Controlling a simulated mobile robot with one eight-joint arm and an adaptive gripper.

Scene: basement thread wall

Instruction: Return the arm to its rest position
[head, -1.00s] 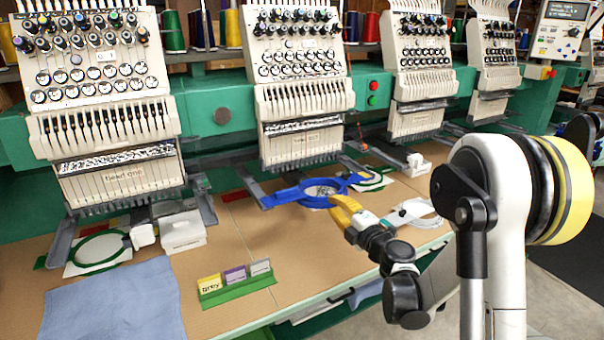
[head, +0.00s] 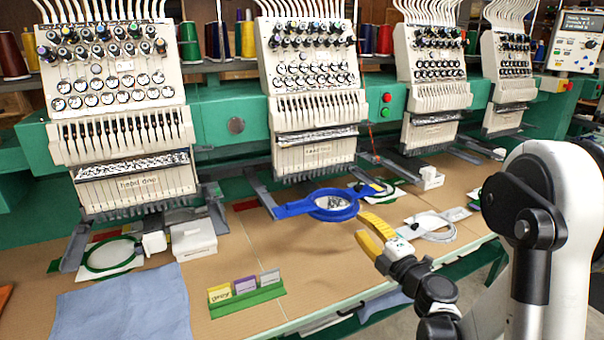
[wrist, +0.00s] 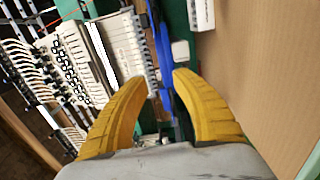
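My gripper (head: 368,222) has yellow curved fingers and is in front of the second embroidery head, just right of a blue hoop (head: 292,209). In the wrist view my gripper (wrist: 165,82) shows a gap between its two fingertips, with nothing clearly held. A strip of the blue hoop (wrist: 163,45) shows beyond the fingertips. In the head view the hoop's ring has a pale patterned middle and sits under the second head. My arm reaches in from the right, bent and low over the table's front edge.
Embroidery heads (head: 120,130) line the back. The table middle is mostly clear.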

